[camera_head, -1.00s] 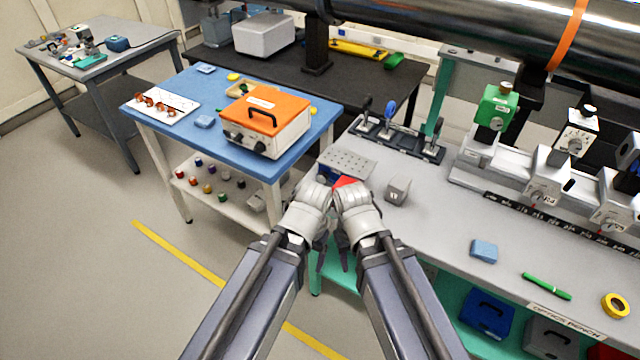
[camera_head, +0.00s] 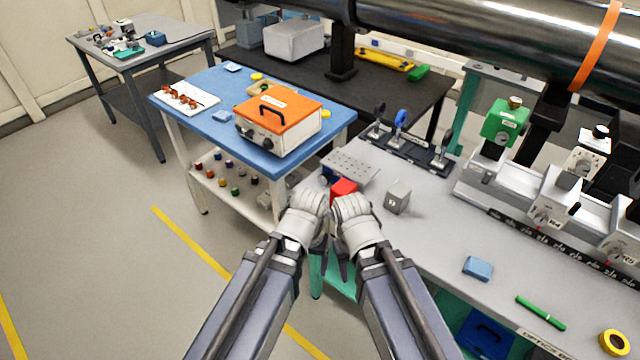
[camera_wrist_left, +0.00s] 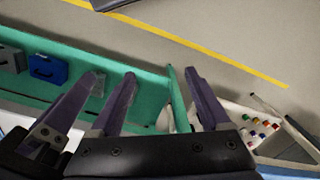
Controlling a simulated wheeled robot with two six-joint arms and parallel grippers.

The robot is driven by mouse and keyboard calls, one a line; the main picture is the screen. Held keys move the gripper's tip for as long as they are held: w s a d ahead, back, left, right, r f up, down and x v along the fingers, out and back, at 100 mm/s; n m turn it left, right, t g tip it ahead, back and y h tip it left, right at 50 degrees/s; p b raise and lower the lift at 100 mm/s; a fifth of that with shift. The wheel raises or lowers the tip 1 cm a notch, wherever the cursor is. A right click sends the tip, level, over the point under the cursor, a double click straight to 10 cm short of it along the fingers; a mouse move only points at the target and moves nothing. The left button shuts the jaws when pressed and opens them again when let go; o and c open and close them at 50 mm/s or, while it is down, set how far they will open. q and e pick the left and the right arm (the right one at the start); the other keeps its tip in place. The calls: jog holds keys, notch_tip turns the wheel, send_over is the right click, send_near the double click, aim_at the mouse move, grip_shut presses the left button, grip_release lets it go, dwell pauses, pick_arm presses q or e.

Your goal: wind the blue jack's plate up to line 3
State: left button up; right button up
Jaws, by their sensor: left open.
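The blue jack (camera_head: 328,175) is mostly hidden. Only a bit of blue shows under its grey perforated plate (camera_head: 350,167), at the near left corner of the bench. Its line marks and winding knob cannot be made out. My left gripper (camera_head: 319,252) points down just off the bench's near edge, in front of the jack and apart from it. In the left wrist view its dark jaws (camera_wrist_left: 160,75) are spread with nothing held between them. My right gripper (camera_head: 343,268) hangs close beside it, its jaws largely hidden by its own wrist.
A red block (camera_head: 343,190) sits on the bench just beyond my wrists, with a grey block (camera_head: 397,197) to its right. The blue-topped table (camera_head: 190,85) carries an orange-lidded case (camera_head: 278,120). Floor at left is free.

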pick_arm(q)
jog(key=n+t+h+b, duration=1)
jog(key=n+b, duration=0.5)
jog(key=n, duration=1.8)
send_near(323, 180)
jog(key=b+x, duration=0.2)
jog(key=x, duration=0.6)
jog(key=shift+f, duration=0.2)
jog(key=shift+w+d+f, duration=0.1)
jog(key=shift+w+d, duration=0.2)
jog(key=shift+d, duration=0.05)
